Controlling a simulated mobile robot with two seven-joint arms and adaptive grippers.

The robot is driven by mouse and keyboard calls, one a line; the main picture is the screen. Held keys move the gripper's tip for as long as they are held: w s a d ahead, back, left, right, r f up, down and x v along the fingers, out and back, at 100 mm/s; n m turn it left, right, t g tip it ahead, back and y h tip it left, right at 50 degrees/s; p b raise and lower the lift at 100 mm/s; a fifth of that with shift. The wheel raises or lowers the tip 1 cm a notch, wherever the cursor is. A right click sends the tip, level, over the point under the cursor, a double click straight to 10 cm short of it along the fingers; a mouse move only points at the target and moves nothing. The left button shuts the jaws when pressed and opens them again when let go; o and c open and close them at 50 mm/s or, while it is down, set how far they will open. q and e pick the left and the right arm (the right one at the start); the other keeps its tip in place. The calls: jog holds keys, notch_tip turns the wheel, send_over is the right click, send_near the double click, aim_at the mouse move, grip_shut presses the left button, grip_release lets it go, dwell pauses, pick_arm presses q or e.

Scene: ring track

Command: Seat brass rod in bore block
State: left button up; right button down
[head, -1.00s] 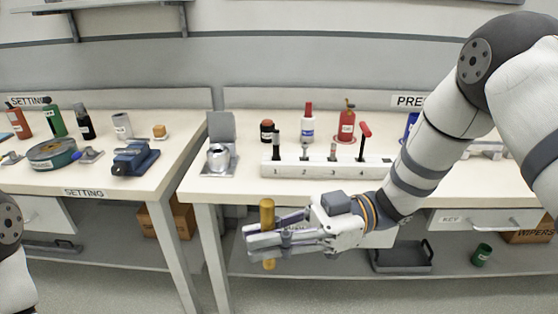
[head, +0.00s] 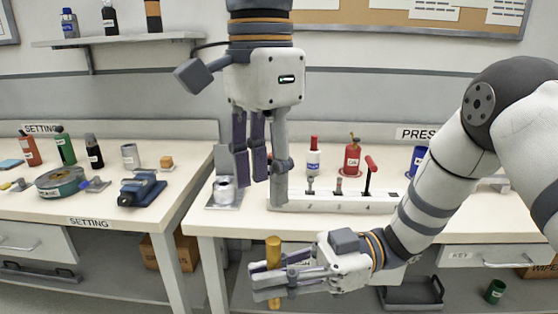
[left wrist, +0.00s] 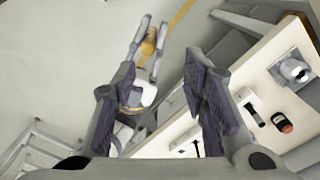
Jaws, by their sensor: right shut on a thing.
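The brass rod (head: 273,252) stands upright in my right gripper (head: 270,283), which is shut on it in front of the right bench's edge. The rod also shows in the left wrist view (left wrist: 149,42), beyond my left fingers. My left gripper (head: 250,178) points down, empty, above the bench near its left end, higher than the rod. Its fingers stand apart in the left wrist view (left wrist: 160,72). A metal fixture with a round opening (head: 224,194), which looks like the bore block, sits on the bench just left of and below my left fingers.
A white numbered rack (head: 325,203) with tools stands right of the fixture, partly hidden by my left gripper. A red bottle (head: 352,158) and a white bottle (head: 313,160) stand behind it. A second bench (head: 110,215) is on the left, across a gap.

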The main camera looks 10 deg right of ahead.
aim_at(279, 238)
pick_arm(q)
jog(key=shift+m, duration=0.6)
jog(key=f, duration=0.3)
jog(key=s+d+f, duration=0.1)
jog(key=f, duration=0.6)
jog(key=shift+s+d+f, duration=0.1)
jog(key=shift+s+d, duration=0.15)
jog(key=shift+c, duration=0.2)
grip_shut()
pick_arm(e)
jog(key=c, duration=1.5)
grip_release()
